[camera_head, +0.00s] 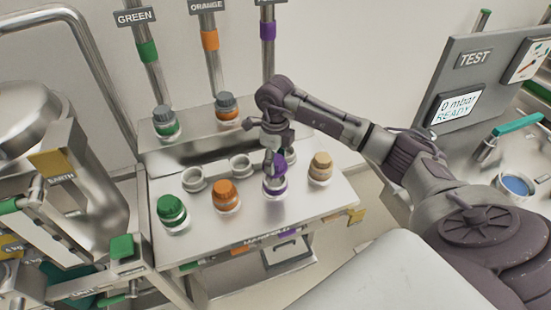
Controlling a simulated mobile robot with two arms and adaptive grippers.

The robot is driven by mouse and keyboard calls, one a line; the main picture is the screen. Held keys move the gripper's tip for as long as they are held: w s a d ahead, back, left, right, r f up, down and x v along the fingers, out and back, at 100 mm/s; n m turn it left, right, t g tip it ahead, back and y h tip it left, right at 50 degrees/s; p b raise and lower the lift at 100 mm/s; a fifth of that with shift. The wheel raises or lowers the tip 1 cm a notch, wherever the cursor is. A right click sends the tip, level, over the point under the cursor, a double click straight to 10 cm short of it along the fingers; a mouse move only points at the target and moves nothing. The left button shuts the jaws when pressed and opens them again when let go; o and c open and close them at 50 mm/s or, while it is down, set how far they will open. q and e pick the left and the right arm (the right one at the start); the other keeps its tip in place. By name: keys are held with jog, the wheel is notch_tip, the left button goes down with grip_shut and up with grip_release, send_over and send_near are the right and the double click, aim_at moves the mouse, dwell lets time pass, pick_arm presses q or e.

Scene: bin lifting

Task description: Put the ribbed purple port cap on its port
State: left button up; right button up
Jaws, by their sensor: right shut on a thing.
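The purple cap (279,162) is between the fingers of my right gripper (272,158), which is shut on it. It is at the top of the purple-banded port (275,188) on the steel manifold table (300,212). I cannot tell whether the cap touches the port or hangs slightly above it. The cap's ribs are too small to make out, and the fingers partly hide it. My right arm reaches in from the right. My left gripper is not in view.
Close by stand a green-capped port (171,211), an orange-capped port (225,195) and a beige-capped port (320,168). Two empty cups (194,180) are behind. Grey-topped fittings (164,121) stand on the rear ledge. A TEST panel (470,85) is at right.

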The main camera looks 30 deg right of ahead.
jog(key=shift+f, duration=0.35)
jog(key=shift+f+b, duration=0.95)
jog(key=shift+f+b, duration=1)
jog(key=shift+f, duration=0.1)
dwell(0.8)
jog(key=o, duration=1.5)
jog(key=shift+c, duration=0.2)
jog(key=shift+r, duration=0.1)
notch_tip(320, 180, up, 12)
jog(key=shift+f, duration=0.1)
